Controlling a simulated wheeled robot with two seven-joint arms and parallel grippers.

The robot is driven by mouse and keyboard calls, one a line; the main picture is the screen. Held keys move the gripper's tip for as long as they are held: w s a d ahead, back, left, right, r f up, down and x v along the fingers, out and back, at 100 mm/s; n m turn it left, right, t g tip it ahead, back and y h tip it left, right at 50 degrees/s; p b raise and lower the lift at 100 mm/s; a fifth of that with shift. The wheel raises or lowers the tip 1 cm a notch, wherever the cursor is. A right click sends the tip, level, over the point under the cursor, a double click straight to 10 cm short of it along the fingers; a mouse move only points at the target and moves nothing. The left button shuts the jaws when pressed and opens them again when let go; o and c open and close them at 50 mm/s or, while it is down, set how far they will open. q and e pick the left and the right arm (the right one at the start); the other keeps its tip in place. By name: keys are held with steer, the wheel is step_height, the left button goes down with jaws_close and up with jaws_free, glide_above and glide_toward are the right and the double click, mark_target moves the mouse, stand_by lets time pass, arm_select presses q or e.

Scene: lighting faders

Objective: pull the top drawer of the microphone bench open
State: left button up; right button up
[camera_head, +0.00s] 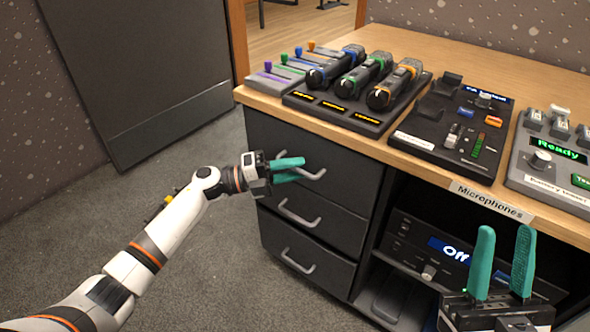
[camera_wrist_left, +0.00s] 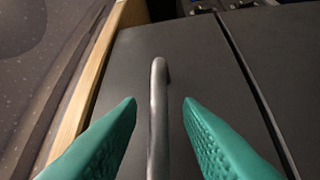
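The microphone bench has a wooden top (camera_head: 478,65) and a dark drawer stack on its left side. The top drawer (camera_head: 345,179) is shut and has a silver bar handle (camera_head: 317,176). My left gripper (camera_head: 303,170) is at this handle in the head view. In the left wrist view, the handle (camera_wrist_left: 158,120) stands between the two open teal fingers, with a gap on each side. My right gripper (camera_head: 505,262) is at the lower right with its teal fingers apart and pointing up, empty.
Two more drawers with handles, the middle (camera_head: 300,213) and the bottom (camera_head: 298,262), are below and shut. A device reading "Off" (camera_head: 450,262) sits on the open shelf to the right. Microphones in a dock (camera_head: 335,108) and control panels stand on top. Carpet (camera_head: 215,280) is clear in front.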

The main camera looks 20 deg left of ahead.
arm_select(q)
steer(key=shift+w+d, duration=0.15)
steer(key=shift+d, duration=0.15)
jaws_close()
